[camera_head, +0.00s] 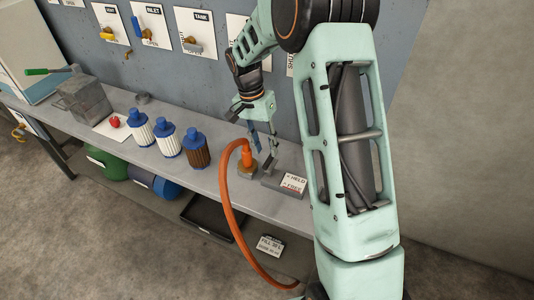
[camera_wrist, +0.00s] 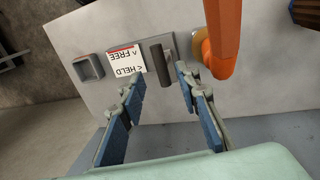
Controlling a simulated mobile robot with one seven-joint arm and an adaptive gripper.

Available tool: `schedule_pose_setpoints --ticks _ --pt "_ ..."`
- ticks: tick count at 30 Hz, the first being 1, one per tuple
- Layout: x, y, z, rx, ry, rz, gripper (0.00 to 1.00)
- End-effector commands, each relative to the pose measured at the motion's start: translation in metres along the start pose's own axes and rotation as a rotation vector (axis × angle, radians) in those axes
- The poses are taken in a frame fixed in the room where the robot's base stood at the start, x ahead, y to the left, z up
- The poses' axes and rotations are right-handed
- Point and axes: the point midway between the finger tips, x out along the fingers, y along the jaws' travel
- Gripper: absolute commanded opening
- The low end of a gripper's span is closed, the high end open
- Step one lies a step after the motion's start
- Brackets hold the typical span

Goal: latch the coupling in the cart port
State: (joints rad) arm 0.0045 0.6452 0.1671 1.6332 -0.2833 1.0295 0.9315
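The orange hose with its coupling (camera_head: 247,160) stands at a brass-coloured port (camera_head: 247,172) on the bench. In the wrist view the orange coupling (camera_wrist: 222,40) is at the upper right, just right of my gripper. A dark grey lever (camera_wrist: 160,60) sits beside it, next to a HELD/FREE label (camera_wrist: 125,60), which also shows in the head view (camera_head: 293,183). My gripper (camera_wrist: 158,80) is open, its blue-padded fingers apart on either side of the lever's near end. Whether they touch it I cannot tell. In the head view my gripper (camera_head: 263,147) hangs over the bench beside the coupling.
Two blue-and-white filters (camera_head: 165,137) and a brown one (camera_head: 196,150) stand left of the hose. A wall panel with valves (camera_head: 190,45) rises behind. A small grey square fitting (camera_wrist: 88,68) lies left of the label. The hose (camera_head: 230,215) droops over the bench's front edge.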

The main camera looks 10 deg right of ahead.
Motion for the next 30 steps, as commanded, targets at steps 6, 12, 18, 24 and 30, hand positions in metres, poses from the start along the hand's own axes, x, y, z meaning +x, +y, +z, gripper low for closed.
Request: schedule_pose_setpoints --ticks 6,12,18,24,30 --pt "0.032 0.0 0.0 -0.001 -0.001 0.0 0.3" --pt "0.042 -0.001 0.0 -0.001 0.001 -0.002 0.3" --pt "0.042 -0.001 0.0 -0.001 0.002 -0.002 0.3" --pt "0.042 -0.001 0.0 -0.001 0.002 -0.002 0.12" --pt "0.042 -0.001 0.0 -0.001 0.002 -0.003 0.0"
